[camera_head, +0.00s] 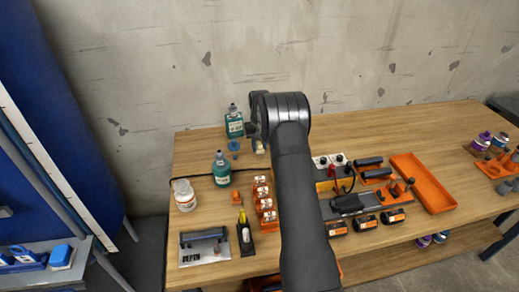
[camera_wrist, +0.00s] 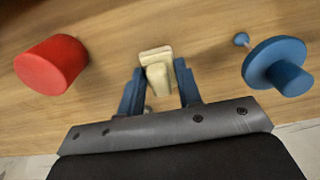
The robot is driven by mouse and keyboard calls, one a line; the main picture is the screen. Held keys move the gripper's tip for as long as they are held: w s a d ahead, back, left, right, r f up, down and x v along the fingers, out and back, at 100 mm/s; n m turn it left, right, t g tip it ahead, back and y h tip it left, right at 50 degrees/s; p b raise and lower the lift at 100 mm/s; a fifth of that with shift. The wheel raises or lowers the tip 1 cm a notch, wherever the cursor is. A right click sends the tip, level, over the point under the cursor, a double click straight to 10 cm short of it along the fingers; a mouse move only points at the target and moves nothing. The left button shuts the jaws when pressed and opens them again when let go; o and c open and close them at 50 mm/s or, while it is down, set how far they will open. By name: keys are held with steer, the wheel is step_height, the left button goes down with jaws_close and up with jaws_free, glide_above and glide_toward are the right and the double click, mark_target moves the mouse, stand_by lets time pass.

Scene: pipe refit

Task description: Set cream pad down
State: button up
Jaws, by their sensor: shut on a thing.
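The cream pad (camera_wrist: 156,60) shows in the wrist view as a small block with a flat wider end. It sits between the two blue fingers of my gripper (camera_wrist: 159,88). My gripper is shut on it. In the head view a small cream part of the pad (camera_head: 260,148) shows below my wrist, over the back of the wooden table; my arm hides the rest. I cannot tell whether the pad touches the table.
In the wrist view a red cylinder (camera_wrist: 50,65) stands left of my gripper and a blue flanged piece (camera_wrist: 277,66) right. A teal bottle (camera_head: 234,122) stands close to my wrist. An orange tray (camera_head: 423,184) lies further right. Bare wood lies around the pad.

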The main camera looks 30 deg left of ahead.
steer(key=shift+f, duration=1.1)
steer(key=shift+f, duration=0.15)
steer(key=o, duration=0.9)
steer(key=shift+o, duration=0.2)
step_height(320, 180, up, 12)
steer(key=shift+r, duration=0.2)
